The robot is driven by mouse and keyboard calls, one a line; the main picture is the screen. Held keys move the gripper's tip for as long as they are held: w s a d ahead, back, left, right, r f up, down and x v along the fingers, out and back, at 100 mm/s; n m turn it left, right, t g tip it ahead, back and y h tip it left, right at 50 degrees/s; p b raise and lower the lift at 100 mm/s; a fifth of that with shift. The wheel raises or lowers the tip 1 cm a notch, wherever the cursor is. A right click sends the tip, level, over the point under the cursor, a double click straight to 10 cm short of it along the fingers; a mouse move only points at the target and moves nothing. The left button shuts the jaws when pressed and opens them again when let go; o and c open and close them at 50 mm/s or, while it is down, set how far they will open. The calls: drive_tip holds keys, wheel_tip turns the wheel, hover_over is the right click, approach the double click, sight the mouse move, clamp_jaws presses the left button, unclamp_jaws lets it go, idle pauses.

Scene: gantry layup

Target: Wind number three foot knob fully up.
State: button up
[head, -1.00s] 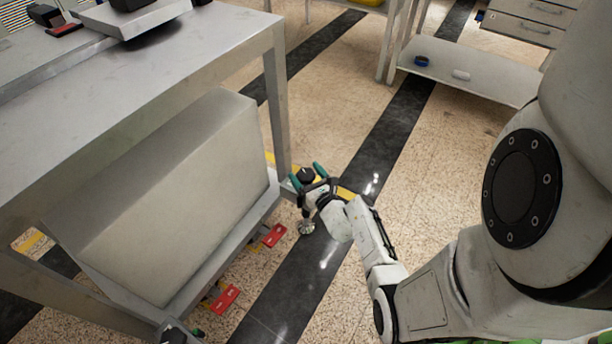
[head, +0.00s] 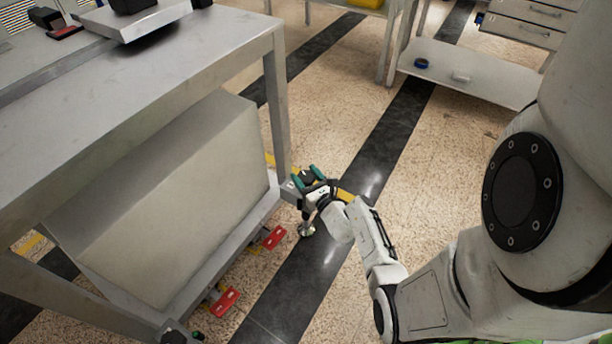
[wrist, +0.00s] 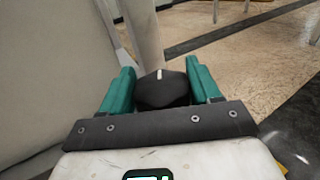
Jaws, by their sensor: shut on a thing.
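In the wrist view the gripper (wrist: 160,76) has one finger at each side of the knob, whose lower part is hidden by the dark gripper body. A metal foot (head: 306,229) stands on the floor below the gripper. I cannot read a number at this knob.
A large grey box (head: 170,200) sits on the bench's lower frame, left of the gripper. Red pedals (head: 273,237) stick out below that frame. Another bench with a lower shelf (head: 470,75) stands at the back right. Floor between is open.

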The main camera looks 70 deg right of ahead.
drive_tip(key=shift+r+n+t+y+p, duration=0.15)
drive_tip(key=shift+n+t+y+p, duration=0.25)
drive_tip(key=shift+n+t+y, duration=1.2)
drive_tip(key=shift+n+y, duration=0.5)
drive_tip(key=shift+y, duration=0.8)
drive_tip(key=o, duration=1)
drive_tip(key=shift+c, duration=0.2)
drive_tip(key=p+v, duration=0.2)
drive_tip(key=v, duration=0.8)
drive_tip(key=shift+s+a, duration=0.2)
drive_tip(key=shift+s, duration=0.15)
